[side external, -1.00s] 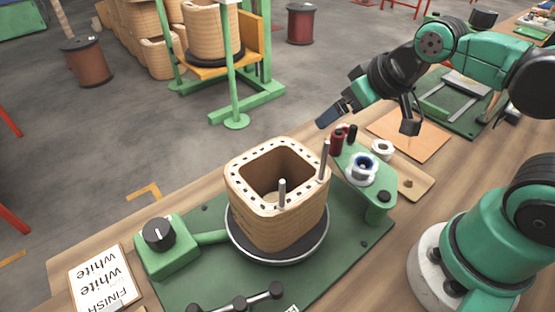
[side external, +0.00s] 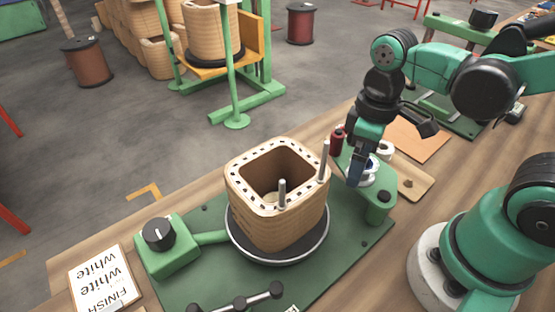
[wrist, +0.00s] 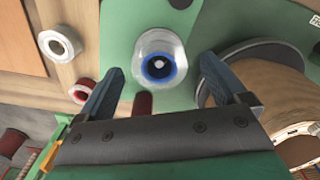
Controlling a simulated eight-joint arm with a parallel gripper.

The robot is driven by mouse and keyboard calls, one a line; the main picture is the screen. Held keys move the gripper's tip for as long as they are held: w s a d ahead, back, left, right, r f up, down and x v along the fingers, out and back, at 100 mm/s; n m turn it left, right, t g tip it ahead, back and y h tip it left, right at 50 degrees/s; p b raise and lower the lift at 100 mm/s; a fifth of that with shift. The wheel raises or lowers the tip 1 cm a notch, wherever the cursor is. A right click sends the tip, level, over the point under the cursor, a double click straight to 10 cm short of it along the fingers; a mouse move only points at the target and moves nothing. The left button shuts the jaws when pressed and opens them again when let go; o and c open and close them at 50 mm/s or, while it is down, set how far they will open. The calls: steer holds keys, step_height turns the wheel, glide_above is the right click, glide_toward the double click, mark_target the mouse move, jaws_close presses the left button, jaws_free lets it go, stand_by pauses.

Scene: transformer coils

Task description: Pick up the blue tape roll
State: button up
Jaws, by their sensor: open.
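The blue tape roll (wrist: 158,67) shows in the wrist view as a blue ring within a clear, whitish outer ring, on the green stand. In the side external view the roll (side external: 373,173) is partly hidden behind my gripper (side external: 355,182). My gripper is open and empty, its fingers pointing down just in front of the roll in that view. In the wrist view, the open fingers of my gripper (wrist: 161,66) appear on either side of the roll. I cannot tell how high the tips are above it.
A square wound coil (side external: 276,212) with upright metal pins stands left of the roll. A red spool (side external: 337,141) and a white roll (side external: 386,148) are close behind the roll. A green knob box (side external: 165,252) sits at the left on the green base plate (side external: 208,285).

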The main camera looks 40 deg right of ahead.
steer(key=shift+f, duration=0.4)
steer(key=c, duration=1.3)
steer(key=shift+r, duration=0.2)
step_height(320, 180, up, 20)
steer(key=shift+f, duration=0.15)
